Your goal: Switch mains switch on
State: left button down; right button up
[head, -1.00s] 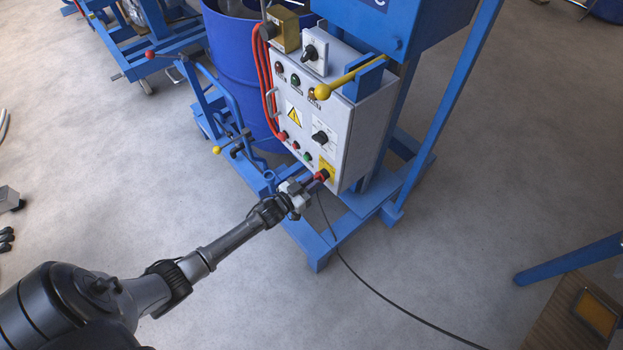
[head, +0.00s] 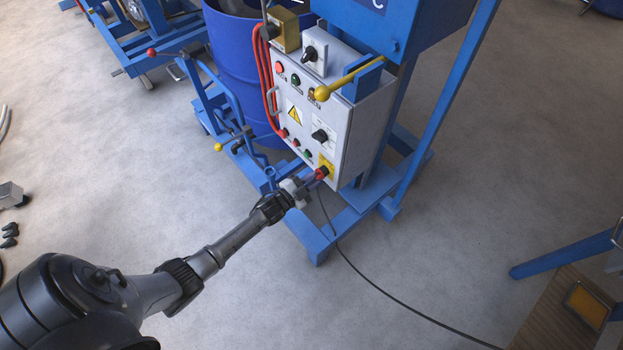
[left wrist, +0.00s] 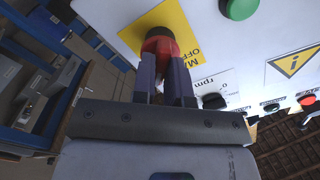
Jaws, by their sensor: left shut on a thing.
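The mains switch is a red knob on a yellow plate (head: 328,165), low on the front of the grey control box (head: 344,135). My left gripper (head: 314,179) reaches it from the lower left and is shut on it. In the left wrist view, both dark fingers (left wrist: 165,70) lie on either side of the red mains switch (left wrist: 160,44). Part of the plate's lettering shows, including "OFF". The fingers partly cover the knob, so I cannot tell its exact angle. My right gripper is not in view.
The box carries lamps, buttons, a black rotary knob (head: 320,136) and a yellow-balled lever (head: 322,93). Red cables (head: 266,85) hang at its left. A blue drum (head: 238,70) stands behind. A black cable (head: 374,287) crosses the floor. Open floor lies in front.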

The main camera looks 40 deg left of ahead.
pick_arm(q)
jog(key=shift+m, duration=0.4)
jog(key=c, duration=1.1)
grip_release()
jog(key=shift+c, duration=0.2)
jog(key=shift+s, duration=0.1)
jog(key=s+a+p, duration=0.1)
jog(key=s+p, duration=0.2)
jog(key=s, duration=1)
jog(key=shift+s+a+p, duration=0.25)
jog(key=shift+a+p, duration=0.1)
jog(key=shift+a, duration=0.05)
